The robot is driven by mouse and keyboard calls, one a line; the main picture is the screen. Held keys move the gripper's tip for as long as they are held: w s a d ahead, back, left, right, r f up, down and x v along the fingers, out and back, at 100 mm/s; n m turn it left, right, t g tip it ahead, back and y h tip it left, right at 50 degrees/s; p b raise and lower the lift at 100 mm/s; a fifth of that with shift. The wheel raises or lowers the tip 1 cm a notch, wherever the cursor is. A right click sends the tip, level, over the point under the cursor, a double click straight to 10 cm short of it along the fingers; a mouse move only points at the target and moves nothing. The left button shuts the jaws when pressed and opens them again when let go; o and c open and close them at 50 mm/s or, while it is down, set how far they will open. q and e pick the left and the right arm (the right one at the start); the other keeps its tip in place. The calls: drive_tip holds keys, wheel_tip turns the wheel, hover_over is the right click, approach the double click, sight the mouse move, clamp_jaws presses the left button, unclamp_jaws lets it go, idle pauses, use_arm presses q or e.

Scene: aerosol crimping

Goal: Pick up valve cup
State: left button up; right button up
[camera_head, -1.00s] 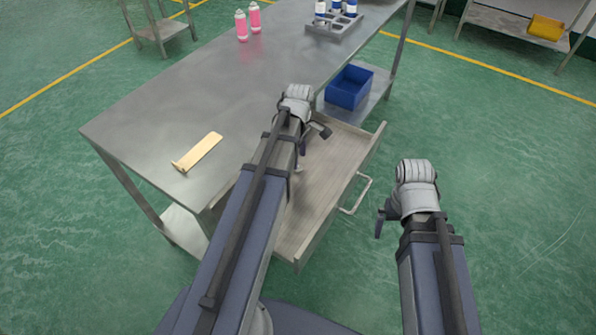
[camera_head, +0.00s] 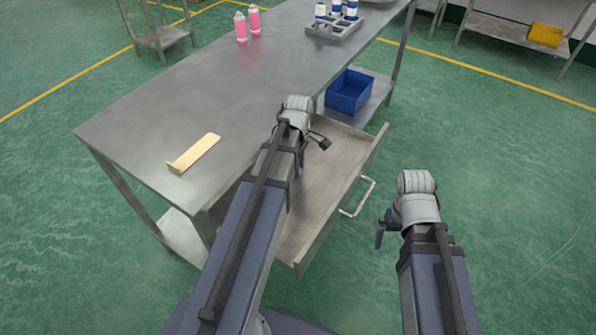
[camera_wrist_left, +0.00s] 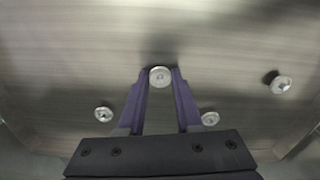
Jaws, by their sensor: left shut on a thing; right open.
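Small round silver valve cups lie on the drawer floor in the left wrist view. One valve cup (camera_wrist_left: 160,76) is between the purple fingertips of my left gripper (camera_wrist_left: 160,79), which is shut on it. I cannot tell whether that cup is clear of the floor. Other valve cups lie to the left (camera_wrist_left: 103,114), beside the right finger (camera_wrist_left: 210,118) and far right (camera_wrist_left: 281,84). In the head view my left arm reaches over the open drawer (camera_head: 325,185), hiding the fingertips and cups. My right gripper (camera_head: 380,233) is open and empty, right of the drawer; its fingers are mostly hidden.
The metal table (camera_head: 150,115) holds a beige strip (camera_head: 194,153), two pink bottles (camera_head: 247,23) and a grey rack (camera_head: 334,29) with blue-and-white cans. A blue bin (camera_head: 349,92) sits on the shelf below. Drawer walls surround my left gripper. The floor to the right is open.

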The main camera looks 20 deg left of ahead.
use_arm(q)
clamp_jaws()
drive_tip(key=shift+r, duration=0.15)
use_arm(e)
drive_tip(key=shift+r, duration=0.15)
use_arm(q)
wheel_tip(320, 180, up, 10)
drive_tip(key=p, duration=1)
use_arm(e)
wheel_tip(320, 180, up, 10)
drive_tip(key=shift+c, duration=0.3)
